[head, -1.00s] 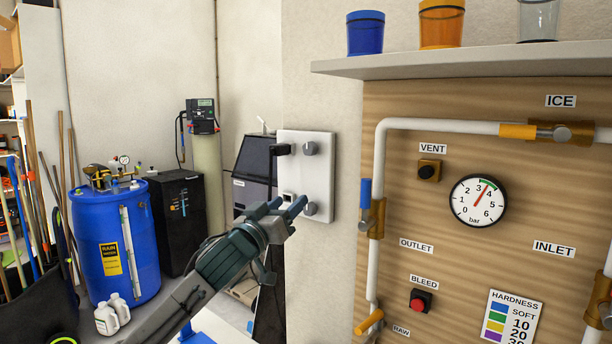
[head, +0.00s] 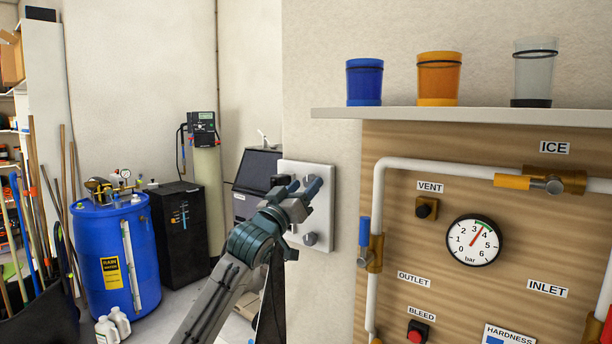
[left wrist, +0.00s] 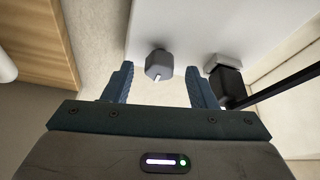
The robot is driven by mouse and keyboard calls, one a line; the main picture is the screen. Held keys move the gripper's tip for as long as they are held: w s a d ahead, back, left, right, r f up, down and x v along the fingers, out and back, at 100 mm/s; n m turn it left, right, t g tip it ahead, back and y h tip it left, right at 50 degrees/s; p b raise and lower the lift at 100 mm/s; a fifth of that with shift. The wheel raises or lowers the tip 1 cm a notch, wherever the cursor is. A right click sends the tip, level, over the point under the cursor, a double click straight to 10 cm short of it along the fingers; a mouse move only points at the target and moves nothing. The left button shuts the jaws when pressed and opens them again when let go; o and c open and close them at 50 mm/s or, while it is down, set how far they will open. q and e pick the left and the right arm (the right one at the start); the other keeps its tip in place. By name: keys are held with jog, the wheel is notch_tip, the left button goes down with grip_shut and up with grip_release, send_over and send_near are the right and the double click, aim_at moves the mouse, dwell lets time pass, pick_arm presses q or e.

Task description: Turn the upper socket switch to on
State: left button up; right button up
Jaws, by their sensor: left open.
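The white socket panel (head: 325,222) is on the wall left of the wooden board. Its lower grey knob (head: 309,239) shows below my gripper. The upper knob is hidden behind my left gripper (head: 300,188) in the head view. In the left wrist view, a grey knob (left wrist: 158,65) with a pale pointer lies between the tips of my left gripper (left wrist: 160,72), with gaps on both sides. The gripper is open and not closed on it. A black plug (left wrist: 230,82) sits in a socket just beside the right finger. My right gripper is not in view.
A black cable (left wrist: 285,88) runs from the plug. Right of the panel are a blue-handled valve (head: 365,231) and white pipe (head: 376,190) on the board. A shelf (head: 470,115) with cups juts out above. A blue barrel (head: 117,255) stands at left.

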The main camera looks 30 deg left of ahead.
pick_arm(q)
jog(key=shift+w+r, duration=0.3)
jog(key=shift+w, duration=0.3)
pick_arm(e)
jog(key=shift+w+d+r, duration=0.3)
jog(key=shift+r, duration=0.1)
pick_arm(q)
jog(key=c, duration=1)
jog(key=shift+p, duration=0.3)
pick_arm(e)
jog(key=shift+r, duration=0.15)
